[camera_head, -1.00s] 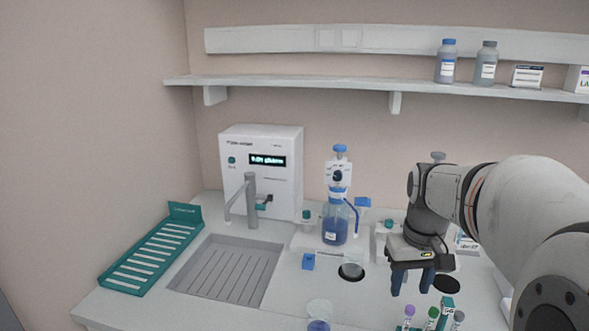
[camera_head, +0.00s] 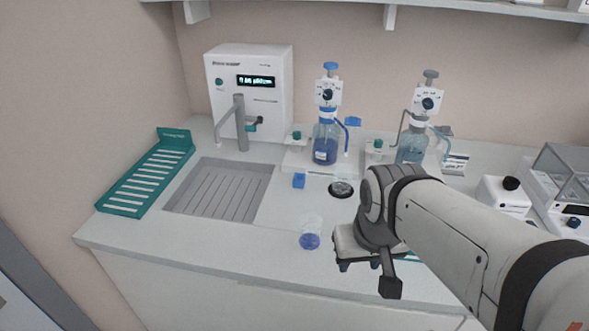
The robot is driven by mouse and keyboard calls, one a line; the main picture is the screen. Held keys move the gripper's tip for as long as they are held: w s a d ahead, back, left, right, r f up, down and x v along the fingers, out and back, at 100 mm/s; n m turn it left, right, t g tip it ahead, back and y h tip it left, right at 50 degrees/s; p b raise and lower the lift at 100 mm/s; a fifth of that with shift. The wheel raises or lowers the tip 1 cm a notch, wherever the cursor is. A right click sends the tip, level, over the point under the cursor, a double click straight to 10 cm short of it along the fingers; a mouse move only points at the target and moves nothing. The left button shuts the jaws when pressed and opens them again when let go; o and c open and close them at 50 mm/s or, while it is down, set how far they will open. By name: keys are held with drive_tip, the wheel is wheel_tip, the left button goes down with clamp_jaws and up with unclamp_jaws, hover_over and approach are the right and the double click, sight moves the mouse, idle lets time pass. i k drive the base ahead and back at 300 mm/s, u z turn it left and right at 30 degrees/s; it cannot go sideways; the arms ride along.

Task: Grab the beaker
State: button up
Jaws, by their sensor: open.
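A clear beaker (camera_head: 311,231) with blue liquid in the bottom stands upright on the white bench near its front edge. A second low clear vessel (camera_head: 342,186) sits on a dark round spot farther back; I cannot tell its exact kind. My gripper (camera_head: 360,266) is to the right of the blue-filled beaker and a little lower in the picture, apart from it.
Two dispenser bottles (camera_head: 326,144) (camera_head: 411,148) stand at the back. A white dispenser machine (camera_head: 250,92) is behind a grey sink drainer (camera_head: 218,188). A teal rack (camera_head: 148,181) lies at left. The bench left of the beaker is clear.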

sight(310, 232)
drive_tip(key=z, duration=0.9)
drive_tip(key=k, duration=1.45)
drive_tip(key=u, duration=0.85)
drive_tip(key=i, duration=1.5)
drive_tip(key=u, duration=0.05)
